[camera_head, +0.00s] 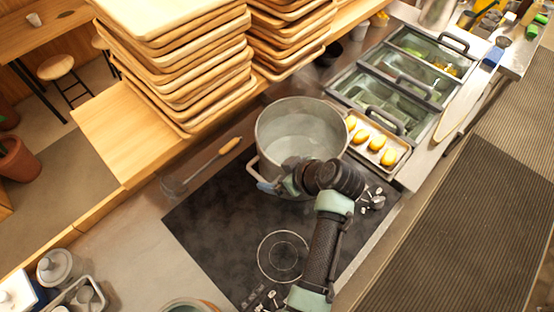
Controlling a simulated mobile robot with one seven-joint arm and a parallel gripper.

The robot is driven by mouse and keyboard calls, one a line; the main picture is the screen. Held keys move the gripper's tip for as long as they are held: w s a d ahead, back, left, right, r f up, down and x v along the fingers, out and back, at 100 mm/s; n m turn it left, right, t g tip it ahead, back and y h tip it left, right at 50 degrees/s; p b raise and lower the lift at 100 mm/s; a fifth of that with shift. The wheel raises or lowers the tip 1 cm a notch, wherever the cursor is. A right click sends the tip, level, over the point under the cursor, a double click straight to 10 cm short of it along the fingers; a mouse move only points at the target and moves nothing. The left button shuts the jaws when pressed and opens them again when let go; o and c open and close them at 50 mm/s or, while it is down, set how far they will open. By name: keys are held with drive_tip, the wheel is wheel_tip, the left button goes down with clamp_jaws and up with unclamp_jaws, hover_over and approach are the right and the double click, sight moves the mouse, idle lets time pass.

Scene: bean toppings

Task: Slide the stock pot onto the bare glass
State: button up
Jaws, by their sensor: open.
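The stock pot (302,128) is a large grey metal pot, open at the top. It stands upright at the far end of the black glass cooktop (208,217). One side handle shows at its left, low on the near side. Bare glass with a thin ring marking (283,256) lies nearer to me, below the pot in the picture. My gripper (268,187) is at the pot's near side by the lower wall, close to the handle. It is open. My wrist hides part of the pot's side, and I cannot tell whether the fingers touch it.
Tall stacks of wooden trays (180,75) stand behind the pot. A tray of yellow food pieces (398,150) sits close at its right, before lidded glass bins (400,80). A wooden-handled utensil (210,165) lies left. Small knobs or bits (374,199) are at the right edge.

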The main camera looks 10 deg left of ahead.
sight(259, 177)
drive_tip(key=b+x, duration=0.2)
drive_tip(key=x, duration=0.1)
drive_tip(key=s+b+x, duration=0.1)
drive_tip(key=b+x, duration=0.5)
drive_tip(key=shift+s+a+f, duration=0.2)
drive_tip(key=shift+f, duration=0.2)
drive_tip(key=shift+b+x, duration=0.85)
drive_tip(key=shift+b, duration=0.15)
drive_tip(key=shift+a, duration=0.1)
drive_tip(key=shift+w, duration=0.1)
drive_tip(key=c, duration=0.4)
drive_tip(key=shift+w+f, duration=0.2)
drive_tip(key=shift+w, duration=0.05)
drive_tip(key=c, duration=0.3)
drive_tip(key=shift+s, duration=0.1)
drive_tip(key=shift+s+r, duration=0.1)
